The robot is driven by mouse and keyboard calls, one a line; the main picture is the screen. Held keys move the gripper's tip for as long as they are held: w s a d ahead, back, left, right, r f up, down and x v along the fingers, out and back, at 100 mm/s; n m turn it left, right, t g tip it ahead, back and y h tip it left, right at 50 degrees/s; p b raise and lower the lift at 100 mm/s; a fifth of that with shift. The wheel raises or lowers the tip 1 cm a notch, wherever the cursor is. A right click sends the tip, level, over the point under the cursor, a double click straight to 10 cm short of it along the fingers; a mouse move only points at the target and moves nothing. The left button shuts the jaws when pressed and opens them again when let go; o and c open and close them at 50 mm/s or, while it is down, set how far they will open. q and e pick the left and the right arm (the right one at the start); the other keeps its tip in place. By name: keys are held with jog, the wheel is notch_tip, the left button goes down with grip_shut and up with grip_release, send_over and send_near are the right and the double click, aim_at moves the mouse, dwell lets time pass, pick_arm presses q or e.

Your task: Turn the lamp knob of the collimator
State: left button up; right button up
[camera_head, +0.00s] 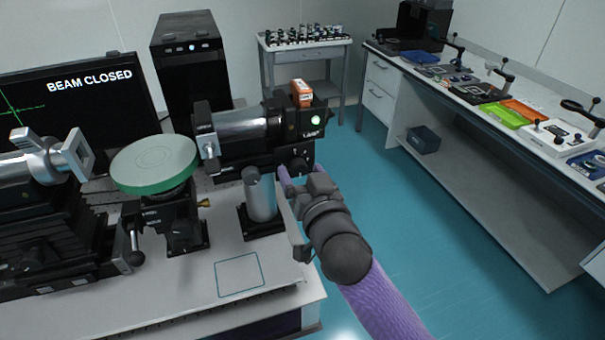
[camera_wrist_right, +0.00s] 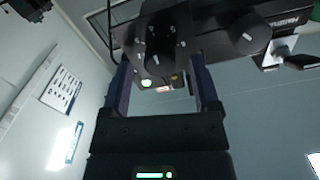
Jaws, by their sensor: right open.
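The collimator (camera_head: 245,132) is a black and silver tube on the bench, with a lit green lamp light (camera_head: 316,120) on its end housing. A black knob (camera_head: 299,165) sits below that light. In the right wrist view a dark knob with a white mark (camera_wrist_right: 157,63) lies ahead between the fingers, close to the green light (camera_wrist_right: 146,84). My right gripper (camera_head: 291,182) is open just below the knob, fingers pointing toward it; its two fingers (camera_wrist_right: 163,76) flank the knob in the wrist view. Contact cannot be told. My left gripper is not in view.
A metal cylinder on a black base (camera_head: 260,197) stands just left of my right gripper. A green round platform (camera_head: 154,163) and a monitor reading BEAM CLOSED (camera_head: 75,105) are further left. An orange block (camera_head: 302,93) tops the collimator. The floor at right is clear.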

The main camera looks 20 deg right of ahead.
jog(key=shift+w, duration=0.1)
jog(key=shift+c, duration=0.2)
grip_shut()
jog(key=shift+r+n+p, duration=0.1)
jog(key=shift+n+p, duration=0.3)
jog(key=shift+n, duration=0.1)
jog(key=n+p, duration=0.1)
jog(key=n, duration=0.2)
jog(key=shift+p, duration=0.4)
jog(key=shift+n+p, duration=0.8)
jog(key=shift+n, duration=1.5)
